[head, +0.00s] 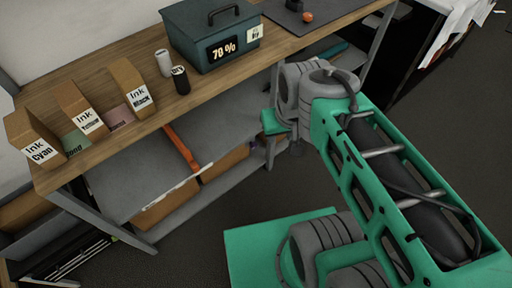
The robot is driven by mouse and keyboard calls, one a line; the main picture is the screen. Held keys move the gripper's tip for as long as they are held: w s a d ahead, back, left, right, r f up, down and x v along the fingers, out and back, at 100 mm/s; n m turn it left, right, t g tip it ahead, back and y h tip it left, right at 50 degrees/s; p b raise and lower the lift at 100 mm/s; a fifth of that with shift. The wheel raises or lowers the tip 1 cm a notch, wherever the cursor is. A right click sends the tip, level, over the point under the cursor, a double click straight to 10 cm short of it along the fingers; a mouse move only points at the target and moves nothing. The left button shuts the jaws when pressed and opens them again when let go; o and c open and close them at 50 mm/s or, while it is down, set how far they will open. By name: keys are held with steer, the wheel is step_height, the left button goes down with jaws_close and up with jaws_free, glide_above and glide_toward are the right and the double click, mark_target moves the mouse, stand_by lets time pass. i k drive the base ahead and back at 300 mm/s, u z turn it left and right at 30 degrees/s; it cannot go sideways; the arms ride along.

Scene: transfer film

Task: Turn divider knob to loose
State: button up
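I cannot make out any part that is clearly the divider knob. A small round orange piece (307,17) sits on a dark plate on the wooden tabletop at the upper right; I cannot tell if it is a knob. An orange bar (182,148) stands across the grey lower shelf. My green and grey arm reaches from the lower right towards the right part of the table. My gripper's fingers cannot be made out at the arm's far end, beside the table's front edge. Whether it holds anything is hidden.
Ink boxes labelled Cyan (38,145), Yellow (85,112) and Black (135,92) line the left of the wooden tabletop (130,140). White (164,63) and black (180,80) cylinders stand beside a teal box reading 70 % (195,35). Brown boxes sit beneath the lower shelf. Dark floor lies in front.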

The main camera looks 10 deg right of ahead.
mark_target(253, 145)
steer(key=u, duration=2.05)
steer(key=k, duration=0.4)
steer(key=z, duration=0.15)
